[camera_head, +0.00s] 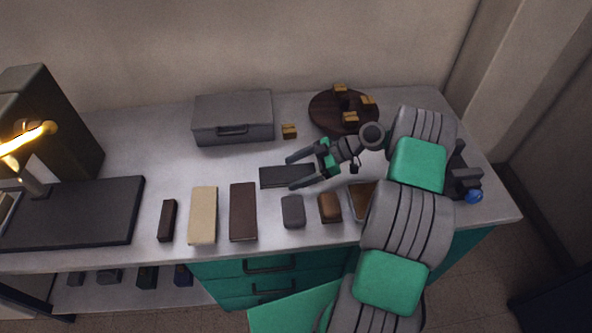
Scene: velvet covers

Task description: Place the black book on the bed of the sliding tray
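A flat black block, which looks like the black book (272,177), lies lengthwise left to right near the middle of the table. My gripper (291,171) reaches in from the right. Its two fingers are spread, one toward the back side of the book and one toward its front side. I cannot tell how high the fingers are above the table, and the book's right part is partly covered by them. A large flat dark slab (75,212) lies at the left, possibly the sliding tray's bed; its top looks bare at the front and right.
In front lie a small dark block (167,220), a cream block (203,215), a brown block (243,211) and smaller rounded pieces. A grey case (233,118) and a round dark stand (322,116) with brass pieces are behind. A lit lamp (30,140) rises at left.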

